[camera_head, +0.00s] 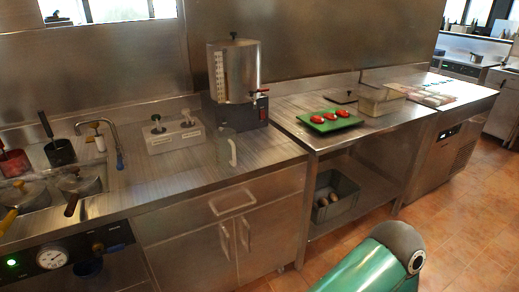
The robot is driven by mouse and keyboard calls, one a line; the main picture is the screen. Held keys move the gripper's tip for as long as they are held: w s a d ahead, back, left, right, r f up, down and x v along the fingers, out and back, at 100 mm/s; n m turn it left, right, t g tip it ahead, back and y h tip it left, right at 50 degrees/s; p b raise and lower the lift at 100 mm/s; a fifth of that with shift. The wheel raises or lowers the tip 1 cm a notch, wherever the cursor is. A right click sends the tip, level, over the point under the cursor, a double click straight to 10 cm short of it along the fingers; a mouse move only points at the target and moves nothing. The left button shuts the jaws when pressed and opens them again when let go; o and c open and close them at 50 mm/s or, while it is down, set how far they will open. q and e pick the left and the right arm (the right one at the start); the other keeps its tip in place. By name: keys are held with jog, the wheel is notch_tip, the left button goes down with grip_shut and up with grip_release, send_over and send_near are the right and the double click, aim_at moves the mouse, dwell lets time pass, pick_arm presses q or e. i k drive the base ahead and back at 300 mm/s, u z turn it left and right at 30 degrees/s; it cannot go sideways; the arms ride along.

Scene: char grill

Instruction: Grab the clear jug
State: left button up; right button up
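The clear jug (226,149) stands upright on the steel counter, in front of the boiler-like dispenser. It is see-through, with a pale handle on its right side. Nothing is touching it, and what it holds, if anything, cannot be told. Neither my left nor my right gripper is in view.
A steel dispenser (234,83) with a red-handled tap stands behind the jug. A grey two-knob unit (175,134) is to its left. Pots (79,183) and a faucet (103,135) are farther left. A green tray (347,121) with red items lies right. Counter (170,175) before the jug is clear.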

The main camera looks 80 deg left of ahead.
aim_at(225, 144)
jog(key=z, duration=0.35)
jog(key=i, duration=0.55)
jog(key=u, duration=1.75)
jog(key=i, duration=0.25)
jog(key=u, duration=2.3)
jog(key=k, duration=0.55)
jog(key=u, duration=0.4)
jog(key=i, duration=1.6)
jog(key=z, duration=0.3)
